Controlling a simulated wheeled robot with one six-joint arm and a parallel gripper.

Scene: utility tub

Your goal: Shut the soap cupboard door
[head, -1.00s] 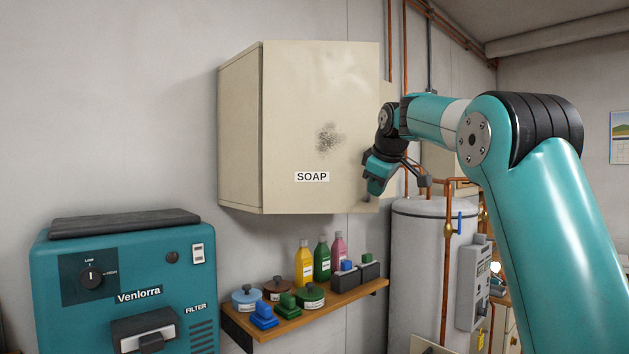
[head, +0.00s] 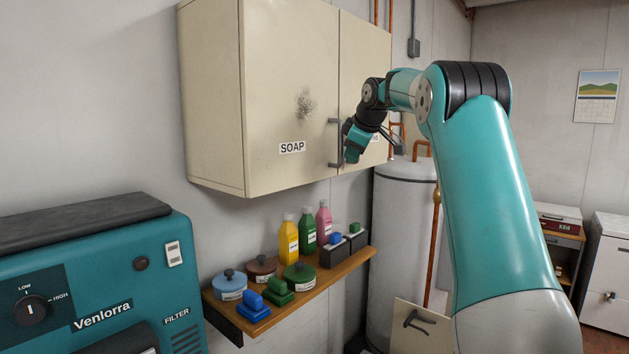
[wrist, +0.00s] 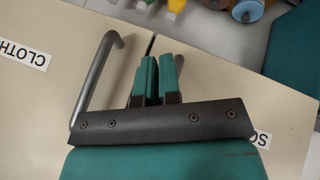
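The soap cupboard is a cream wall cupboard (head: 212,110). Its soap door (head: 275,70), marked SOAP and with a dark smudge, looks flush with the neighbouring door (head: 362,60), only a thin seam between them. The wrist view also shows the soap door (wrist: 215,90) on the right, level with the CLOTH-labelled door (wrist: 50,85). A grey bar handle (wrist: 98,75) stands left of the seam there. My gripper (head: 352,152) is in front of the doors near the seam. Its teal fingers (wrist: 158,62) are together with nothing seen between them; I cannot tell whether they touch a door.
A wooden shelf (head: 300,303) with bottles, lidded pots and brushes hangs below the cupboard. A teal Venlorra machine (head: 140,240) stands at lower left. A pale tank (head: 400,235) and copper pipes are behind my arm. The wall left of the cupboard is clear.

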